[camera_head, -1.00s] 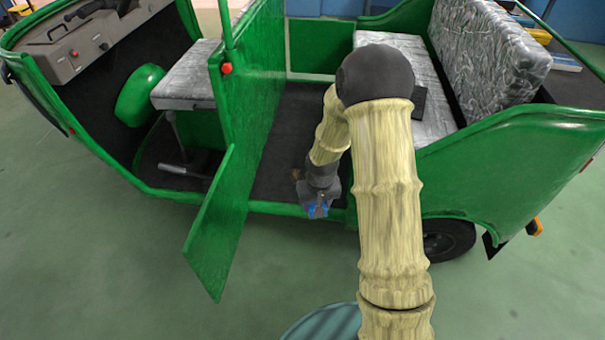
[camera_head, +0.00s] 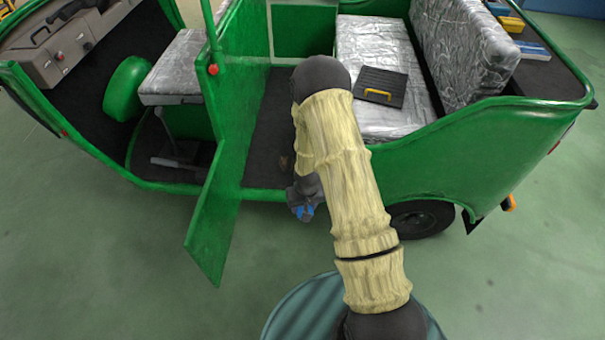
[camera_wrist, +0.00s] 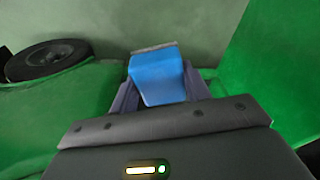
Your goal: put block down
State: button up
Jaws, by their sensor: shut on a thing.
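A blue block (camera_wrist: 158,78) is held between the two dark fingers of my gripper (camera_wrist: 160,88) in the wrist view. Green floor lies beyond the block, and I cannot tell how far below it the floor is. In the head view the blue block (camera_head: 303,212) shows small at the end of my gripper (camera_head: 304,208), just outside the lower sill of the green rickshaw (camera_head: 440,165), beside the open doorway. My arm hides part of the doorway.
The open green door panel (camera_head: 212,225) juts out left of my gripper. A rear wheel (camera_head: 422,220) is to the right. A black board with a yellow handle (camera_head: 380,86) lies on the silver seat (camera_head: 385,50). Floor (camera_head: 120,260) in front is clear.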

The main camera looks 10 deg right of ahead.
jog(key=shift+s+d+f+p, duration=0.2)
jog(key=shift+s+f+p, duration=0.25)
jog(key=shift+s+p, duration=0.55)
jog(key=shift+s+d+f+p, duration=0.25)
jog(key=shift+s+f+p, duration=0.25)
jog(key=shift+p, duration=0.85)
jog(key=shift+s+d+f+p, duration=0.2)
jog(key=shift+s+f+p, duration=0.25)
jog(key=shift+s+p, duration=0.55)
